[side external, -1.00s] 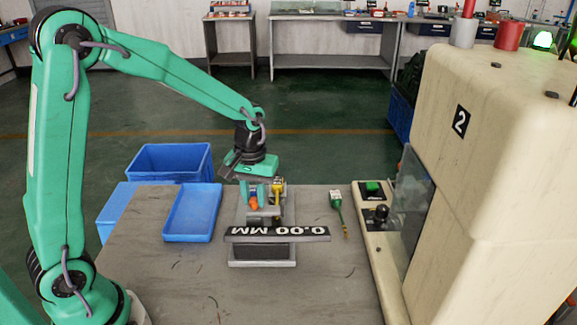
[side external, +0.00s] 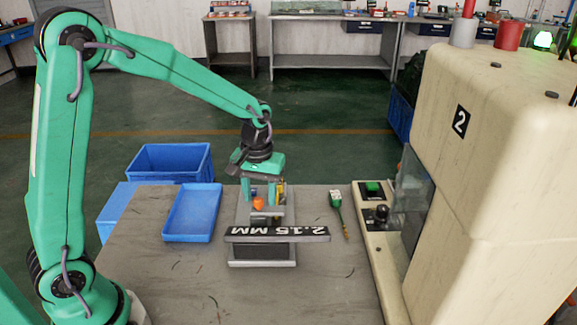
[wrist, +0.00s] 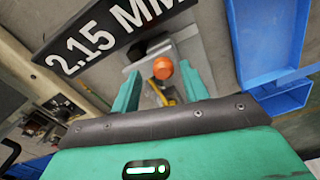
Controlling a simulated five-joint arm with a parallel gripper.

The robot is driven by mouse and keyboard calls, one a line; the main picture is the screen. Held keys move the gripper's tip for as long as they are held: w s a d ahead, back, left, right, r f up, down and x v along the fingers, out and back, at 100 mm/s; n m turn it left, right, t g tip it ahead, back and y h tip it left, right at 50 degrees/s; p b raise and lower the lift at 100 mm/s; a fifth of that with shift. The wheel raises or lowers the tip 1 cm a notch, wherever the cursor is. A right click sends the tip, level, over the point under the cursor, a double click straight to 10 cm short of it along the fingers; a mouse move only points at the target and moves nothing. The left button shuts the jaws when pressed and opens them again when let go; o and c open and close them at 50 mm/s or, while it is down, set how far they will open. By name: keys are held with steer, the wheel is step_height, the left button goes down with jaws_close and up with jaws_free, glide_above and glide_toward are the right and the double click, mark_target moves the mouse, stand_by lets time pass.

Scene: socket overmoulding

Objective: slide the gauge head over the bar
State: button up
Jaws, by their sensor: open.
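The gauge stands on the table, with a dark display plate (side external: 277,234) that reads 2.15 MM; the plate also shows in the wrist view (wrist: 108,36). Its orange knob (side external: 258,202) sits on a grey block behind the plate; the knob is also in the wrist view (wrist: 163,68). My gripper (side external: 259,194) points down over the block. Its two green fingers are apart, one on each side of the knob, in the wrist view (wrist: 160,88). I cannot tell whether they touch anything. A yellow piece (side external: 281,191) is just right of the fingers. The bar is not clearly made out.
A blue tray (side external: 192,212) lies left of the gauge, with blue bins (side external: 170,160) behind it. A green-handled piece (side external: 336,203) lies to the right. A cream machine (side external: 490,170) with a clear guard and control box (side external: 375,212) borders the right side. The front table is clear.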

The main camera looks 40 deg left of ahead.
steer(key=shift+r, duration=3.7)
steer(key=shift+s, duration=0.1)
steer(key=s+r+m+t, duration=0.2)
steer(key=s+r+m, duration=0.1)
steer(key=s, duration=0.6)
steer(key=s+r+m+t, duration=0.3)
steer(key=s, duration=0.6)
steer(key=shift+s+a+r+t, duration=0.15)
steer(key=shift+a+t, duration=0.1)
steer(key=shift+t, duration=0.05)
